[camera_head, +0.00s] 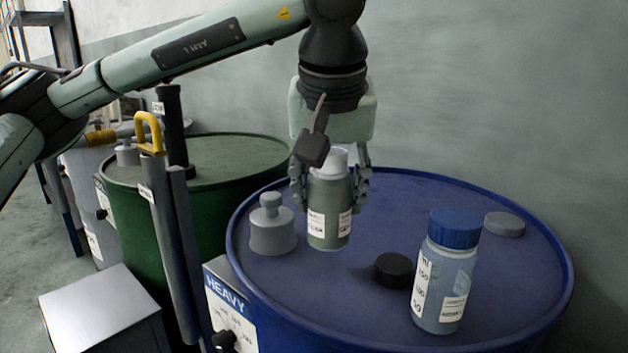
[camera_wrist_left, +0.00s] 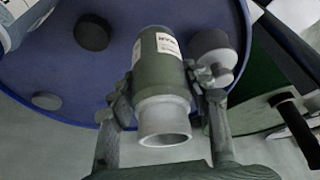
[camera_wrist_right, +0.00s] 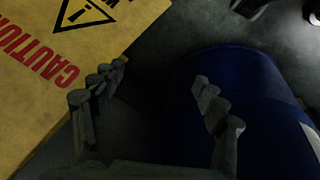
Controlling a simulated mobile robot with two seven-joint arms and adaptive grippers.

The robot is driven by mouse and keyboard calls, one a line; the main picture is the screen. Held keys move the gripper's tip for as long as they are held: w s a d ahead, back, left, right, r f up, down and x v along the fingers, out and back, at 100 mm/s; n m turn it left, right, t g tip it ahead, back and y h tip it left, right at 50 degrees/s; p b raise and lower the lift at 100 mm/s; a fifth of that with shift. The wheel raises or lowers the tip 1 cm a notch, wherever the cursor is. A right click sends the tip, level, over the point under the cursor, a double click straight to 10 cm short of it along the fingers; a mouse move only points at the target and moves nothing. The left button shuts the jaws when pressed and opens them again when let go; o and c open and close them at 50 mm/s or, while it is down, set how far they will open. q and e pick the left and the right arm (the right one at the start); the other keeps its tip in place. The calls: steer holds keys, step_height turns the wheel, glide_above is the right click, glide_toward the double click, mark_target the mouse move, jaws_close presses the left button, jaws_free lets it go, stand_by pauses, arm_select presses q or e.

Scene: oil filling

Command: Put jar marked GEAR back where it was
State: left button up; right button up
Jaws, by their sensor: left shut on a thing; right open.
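A grey-green jar with a pale grey neck (camera_head: 329,215) is upright over the blue drum's top (camera_head: 400,190), between the grey stopper and the black cap. Its label is too small to read. My left gripper (camera_head: 330,190) is above it, fingers shut on its sides. In the left wrist view the jar (camera_wrist_left: 158,85) sits between the fingers of my left gripper (camera_wrist_left: 165,100). I cannot tell whether its base touches the drum. My right gripper (camera_wrist_right: 152,110) is open and empty in the right wrist view, apart from the drums' tops.
On the blue drum are a grey stopper (camera_head: 271,228), a black cap (camera_head: 394,270), a blue-capped bottle (camera_head: 445,275) and a grey disc (camera_head: 504,224). A green drum (camera_head: 225,160) stands left. A yellow caution sign (camera_wrist_right: 70,60) is near my right gripper.

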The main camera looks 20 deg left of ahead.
mark_target(328, 222)
arm_select(q)
step_height(328, 222, down, 4)
steer(key=shift+r, duration=0.2)
steer(key=shift+f, duration=0.15)
arm_select(e)
steer(key=shift+a+f, duration=0.1)
arm_select(q)
steer(key=shift+f, duration=0.1)
steer(key=o, duration=1.5)
steer(key=shift+c, duration=0.2)
arm_select(e)
steer(key=shift+r, duration=0.45)
